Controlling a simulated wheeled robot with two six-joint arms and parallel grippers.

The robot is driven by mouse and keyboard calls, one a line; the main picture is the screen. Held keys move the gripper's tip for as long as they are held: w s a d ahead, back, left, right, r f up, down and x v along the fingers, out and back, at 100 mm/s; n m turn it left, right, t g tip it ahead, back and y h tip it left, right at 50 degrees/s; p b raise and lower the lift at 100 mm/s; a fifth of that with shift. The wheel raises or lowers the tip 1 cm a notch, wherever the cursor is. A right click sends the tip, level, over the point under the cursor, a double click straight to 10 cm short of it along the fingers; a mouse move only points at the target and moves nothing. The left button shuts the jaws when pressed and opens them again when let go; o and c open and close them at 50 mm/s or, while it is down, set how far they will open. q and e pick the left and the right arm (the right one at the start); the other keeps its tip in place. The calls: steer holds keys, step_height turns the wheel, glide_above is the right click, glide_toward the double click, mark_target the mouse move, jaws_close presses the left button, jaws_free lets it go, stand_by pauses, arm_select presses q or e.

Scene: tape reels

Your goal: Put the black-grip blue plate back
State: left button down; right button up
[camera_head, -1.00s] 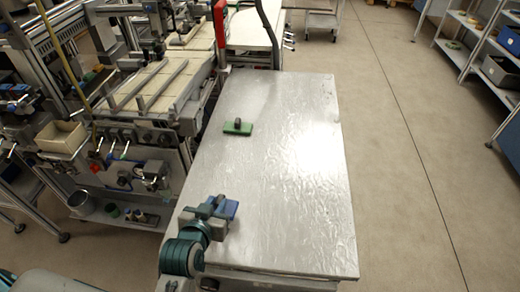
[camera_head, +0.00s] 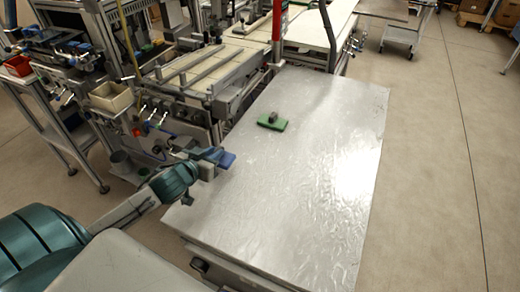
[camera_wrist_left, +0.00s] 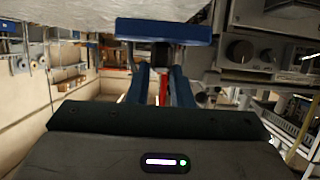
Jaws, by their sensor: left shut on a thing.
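The blue plate (camera_head: 227,160) is held at the tip of my left gripper (camera_head: 213,156), near the left edge of the metal table. In the left wrist view the blue plate (camera_wrist_left: 164,31) lies across the ends of my left gripper's fingers (camera_wrist_left: 162,78). A dark grip shows between the fingertips, partly hidden by them. The left gripper is shut on this grip. A green plate with a dark grip (camera_head: 272,122) lies on the far left part of the table. My right gripper is not in view.
The metal table (camera_head: 290,190) is mostly clear. A machine with rails (camera_head: 205,85) and a beige bin (camera_head: 112,97) stand to the left. A red bin (camera_head: 18,66) is at the far left. A red post (camera_head: 277,35) rises behind the table.

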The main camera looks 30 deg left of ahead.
arm_select(q)
steer(key=shift+w+a+r, duration=0.35)
steer(key=shift+a, duration=0.15)
steer(key=shift+w, duration=0.3)
steer(key=w+d+p, duration=0.1)
steer(key=w+d, duration=0.1)
steer(key=w, duration=0.2)
steer(key=w+d+f+p, duration=0.1)
steer(key=w+d, duration=0.2)
steer(key=w, duration=0.1)
steer(key=w+d+p, duration=0.1)
steer(key=w+d, duration=0.1)
steer(key=w, duration=0.3)
steer(key=shift+d+f, duration=0.15)
steer(key=shift+d, duration=0.05)
steer(key=shift+w+d+f, duration=0.1)
steer(key=shift+w, duration=0.1)
step_height(320, 180, down, 3)
steer(key=shift+s+r+p, duration=0.1)
steer(key=shift+p, duration=0.55)
steer(key=shift+f, duration=0.35)
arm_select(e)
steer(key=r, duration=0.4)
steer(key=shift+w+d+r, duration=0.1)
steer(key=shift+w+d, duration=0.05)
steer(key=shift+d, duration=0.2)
